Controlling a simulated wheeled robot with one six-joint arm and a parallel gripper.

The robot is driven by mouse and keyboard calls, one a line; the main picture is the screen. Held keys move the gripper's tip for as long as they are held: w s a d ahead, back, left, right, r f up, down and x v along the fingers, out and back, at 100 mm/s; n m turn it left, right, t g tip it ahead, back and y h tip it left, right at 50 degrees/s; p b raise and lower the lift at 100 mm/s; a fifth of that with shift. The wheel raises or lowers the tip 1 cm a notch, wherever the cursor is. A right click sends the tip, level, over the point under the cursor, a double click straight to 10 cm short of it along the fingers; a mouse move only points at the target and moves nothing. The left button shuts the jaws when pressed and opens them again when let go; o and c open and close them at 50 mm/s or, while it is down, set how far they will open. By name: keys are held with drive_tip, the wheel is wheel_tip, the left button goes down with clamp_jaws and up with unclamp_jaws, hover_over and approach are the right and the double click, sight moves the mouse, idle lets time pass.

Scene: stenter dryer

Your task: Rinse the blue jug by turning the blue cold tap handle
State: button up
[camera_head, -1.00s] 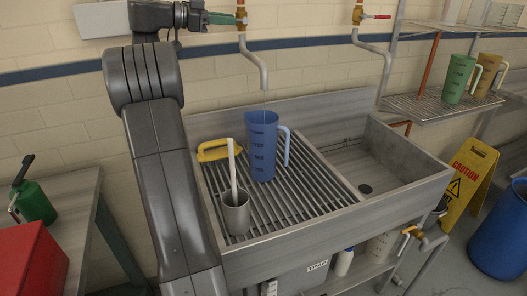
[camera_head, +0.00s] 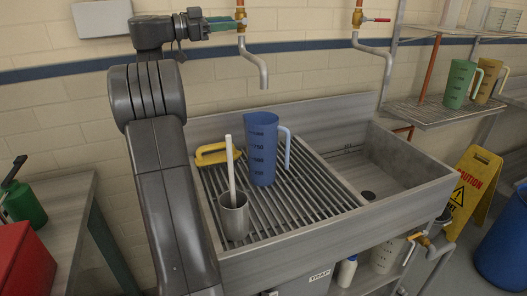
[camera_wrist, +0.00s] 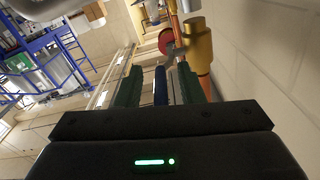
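The blue jug (camera_head: 264,150) stands upright on the slatted drain rack of the sink, below the left tap's spout (camera_head: 255,65). No water shows between spout and jug. My gripper (camera_head: 228,23) is up at the left tap's brass valve (camera_head: 241,20). In the wrist view the blue cold tap handle (camera_wrist: 161,88) lies between my two green fingertips (camera_wrist: 160,86). Gaps show on both sides of it, so my gripper looks open around the handle. In the head view the fingers hide the handle.
The right tap has a red handle (camera_head: 376,19). The sink basin (camera_head: 400,165) on the right is empty. Green and tan jugs stand on a shelf.

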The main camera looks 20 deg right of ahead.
drive_tip(key=a, duration=1.4)
drive_tip(key=shift+s+f, duration=0.15)
drive_tip(key=shift+s, duration=0.05)
drive_tip(key=a+p, duration=0.1)
drive_tip(key=a, duration=1.2)
drive_tip(key=shift+s+a+f, duration=0.2)
drive_tip(key=shift+s+a, duration=0.05)
drive_tip(key=shift+a, duration=0.1)
drive_tip(key=d+b, duration=0.1)
drive_tip(key=d, duration=1.7)
drive_tip(key=shift+w+r, duration=0.25)
drive_tip(key=shift+w, duration=0.05)
drive_tip(key=shift+a, duration=0.1)
